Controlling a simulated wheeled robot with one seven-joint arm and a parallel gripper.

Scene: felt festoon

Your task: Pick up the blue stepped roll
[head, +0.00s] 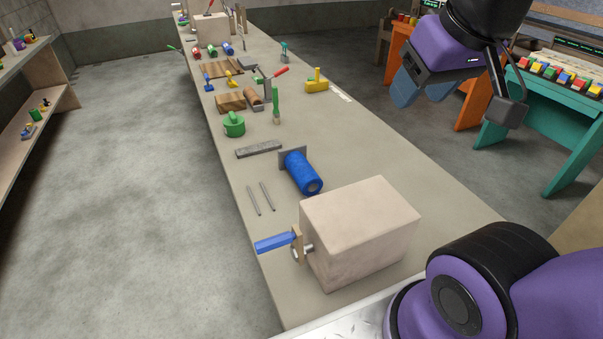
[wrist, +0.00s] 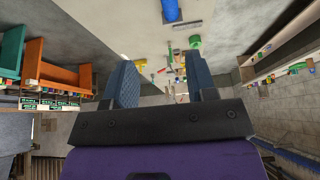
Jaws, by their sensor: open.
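The blue stepped roll (head: 303,173) lies on the long workbench (head: 375,150), behind the big beige block. Its near end shows a round hole, and its far end meets a grey square plate (head: 284,158). In the wrist view the blue roll (wrist: 171,11) shows at the top edge, partly cut off.
A beige block (head: 360,230) with a blue-handled crank (head: 276,242) stands in front of the roll. Two grey rods (head: 260,198), a grey bar (head: 259,149) and a green mug-like thing (head: 234,125) lie left and behind. More tools fill the far bench. The bench right of the roll is bare.

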